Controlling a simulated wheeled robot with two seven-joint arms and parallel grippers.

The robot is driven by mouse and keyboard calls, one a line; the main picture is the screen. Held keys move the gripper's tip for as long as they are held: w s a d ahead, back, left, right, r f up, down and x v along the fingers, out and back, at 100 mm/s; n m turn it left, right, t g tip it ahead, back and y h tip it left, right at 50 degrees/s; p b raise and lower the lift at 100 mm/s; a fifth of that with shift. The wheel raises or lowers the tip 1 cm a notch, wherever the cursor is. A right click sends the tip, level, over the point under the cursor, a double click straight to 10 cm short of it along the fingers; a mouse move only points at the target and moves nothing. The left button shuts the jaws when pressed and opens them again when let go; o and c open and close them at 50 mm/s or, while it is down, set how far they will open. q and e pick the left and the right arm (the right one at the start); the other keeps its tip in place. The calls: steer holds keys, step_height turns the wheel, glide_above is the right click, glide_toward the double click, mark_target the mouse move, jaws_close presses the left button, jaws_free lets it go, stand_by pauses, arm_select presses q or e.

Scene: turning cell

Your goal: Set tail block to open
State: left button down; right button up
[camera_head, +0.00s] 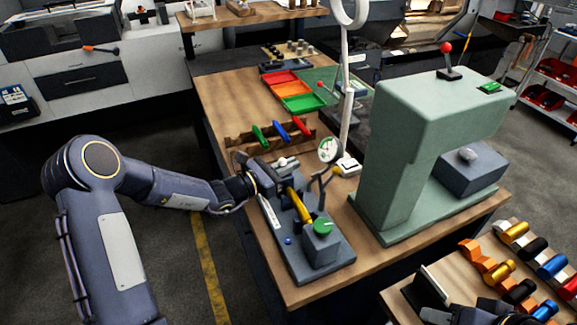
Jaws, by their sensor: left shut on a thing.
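The grey bench fixture (284,250) lies along the front left of the wooden bench. At its near end stands the grey tail block (321,250) with a green knob (323,227) on top. A yellow bar (301,207) slopes from my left gripper to the block. My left gripper (285,181) reaches in from the left over the fixture's far part. It is shut at the bar's upper end; its fingertips are partly hidden. A dark part that looks like my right gripper (432,295) shows at the bottom edge, and its fingers cannot be made out.
A dial gauge (328,150) on a stand rises just behind the fixture. A green press (402,165) stands close to the right. Behind lie a rack of colour-handled tools (283,131) and red, orange and green trays (304,104). A lower right table holds several coloured parts (500,271).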

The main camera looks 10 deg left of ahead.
arm_select(q)
steer(key=shift+w+a, duration=0.8)
steer(key=shift+w, duration=0.35)
steer(key=shift+w+a, duration=0.1)
steer(key=c, duration=1.6)
jaws_free()
steer(key=shift+w, duration=0.1)
steer(key=shift+o, duration=0.2)
steer(key=b+v, duration=0.2)
steer(key=v, duration=0.5)
steer(key=shift+s+a, duration=0.35)
steer(key=shift+s, duration=0.05)
steer(key=shift+r, duration=0.1)
